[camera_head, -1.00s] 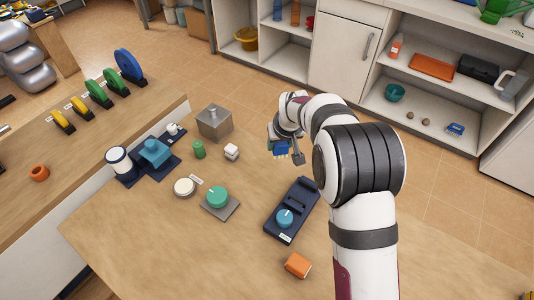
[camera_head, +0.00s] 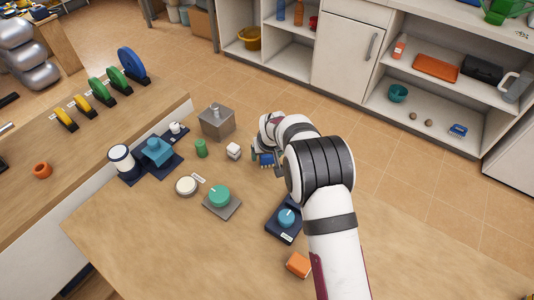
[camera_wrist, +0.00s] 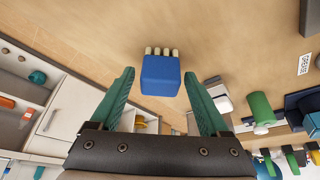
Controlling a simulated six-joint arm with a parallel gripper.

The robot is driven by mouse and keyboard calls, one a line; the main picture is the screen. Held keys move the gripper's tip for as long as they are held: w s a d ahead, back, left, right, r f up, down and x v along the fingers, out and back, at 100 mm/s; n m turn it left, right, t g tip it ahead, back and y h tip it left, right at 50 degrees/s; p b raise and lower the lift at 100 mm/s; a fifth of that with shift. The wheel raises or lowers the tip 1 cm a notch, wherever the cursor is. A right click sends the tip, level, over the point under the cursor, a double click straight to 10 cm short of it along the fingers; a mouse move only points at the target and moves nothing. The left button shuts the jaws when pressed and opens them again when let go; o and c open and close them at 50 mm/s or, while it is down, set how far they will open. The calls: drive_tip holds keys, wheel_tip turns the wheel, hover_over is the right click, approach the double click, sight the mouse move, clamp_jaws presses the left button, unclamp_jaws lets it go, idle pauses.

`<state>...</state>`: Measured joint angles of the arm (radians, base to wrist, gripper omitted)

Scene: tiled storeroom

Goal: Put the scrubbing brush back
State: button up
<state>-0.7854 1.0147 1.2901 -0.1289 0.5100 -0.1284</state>
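The scrubbing brush (camera_head: 267,159) is a blue block with a row of cream bristles. It also shows in the wrist view (camera_wrist: 160,77), between the fingertips, bristles toward the top of the picture. My gripper (camera_wrist: 160,75) has two teal fingers, one on each side of the brush. The brush keeps its place between them, so I take it as held, though slim gaps seem to show beside it. In the head view my gripper (camera_head: 266,162) is over the far edge of the wooden table (camera_head: 150,240), partly hidden by my arm.
A white block (camera_head: 233,151), a green cylinder (camera_head: 201,148) and a grey metal box (camera_head: 217,121) are close on the left. A dark base with a blue knob (camera_head: 286,218) is partly behind my arm. A similar blue brush-like thing (camera_head: 458,130) lies on a low shelf. The front table is mostly clear.

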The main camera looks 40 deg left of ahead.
drive_tip(key=v, duration=1.2)
drive_tip(key=s+d+r+m+h, duration=0.15)
drive_tip(key=d+r, duration=0.25)
drive_tip(key=d, duration=0.4)
drive_tip(key=s+d+r+m, duration=0.1)
drive_tip(key=d+r+m, duration=0.2)
drive_tip(key=d, duration=0.6)
drive_tip(key=s+d+r+m+g, duration=0.25)
drive_tip(key=s+d+m, duration=0.35)
drive_tip(key=s+d, duration=0.7)
drive_tip(key=s+d+m, duration=0.4)
drive_tip(key=s, duration=0.5)
drive_tip(key=shift+s+d+f+g, duration=0.35)
drive_tip(key=shift+s+f+g, duration=0.05)
drive_tip(key=shift+g, duration=0.05)
